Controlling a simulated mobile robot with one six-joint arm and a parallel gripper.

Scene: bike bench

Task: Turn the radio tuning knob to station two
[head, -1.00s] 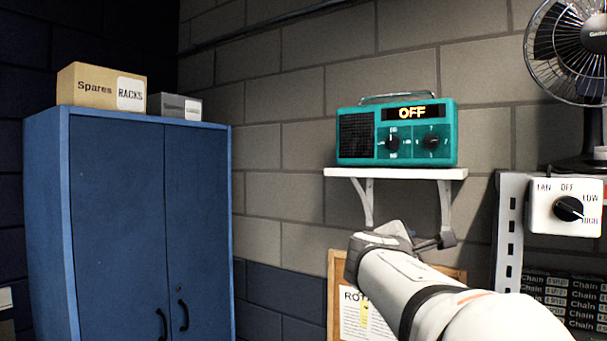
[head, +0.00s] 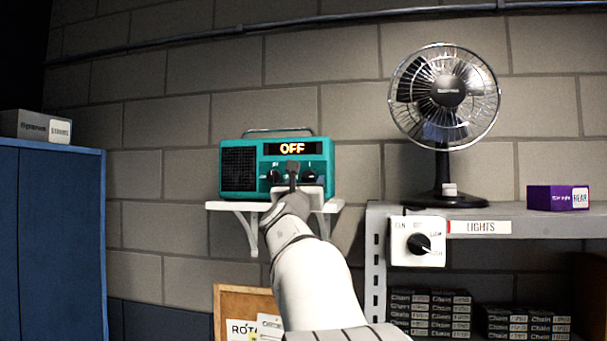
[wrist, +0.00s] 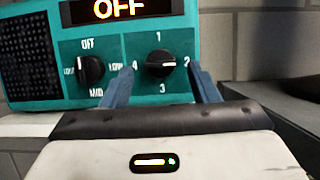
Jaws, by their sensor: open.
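The teal radio (head: 232,195) stands on a small white wall shelf, and its display (wrist: 128,8) reads OFF. In the wrist view its right knob (wrist: 160,55) is the tuning knob, ringed by 1, 2, 3 and 4. In the head view my gripper (head: 292,170) partly hides the radio's front.
The white shelf (head: 225,206) lies under the radio. To the right, a fan (head: 445,100) stands on a grey rack (head: 530,225) with a white dial box (head: 418,241) at its corner. A blue cabinet (head: 50,240) is at the left. Bare wall separates cabinet and radio.

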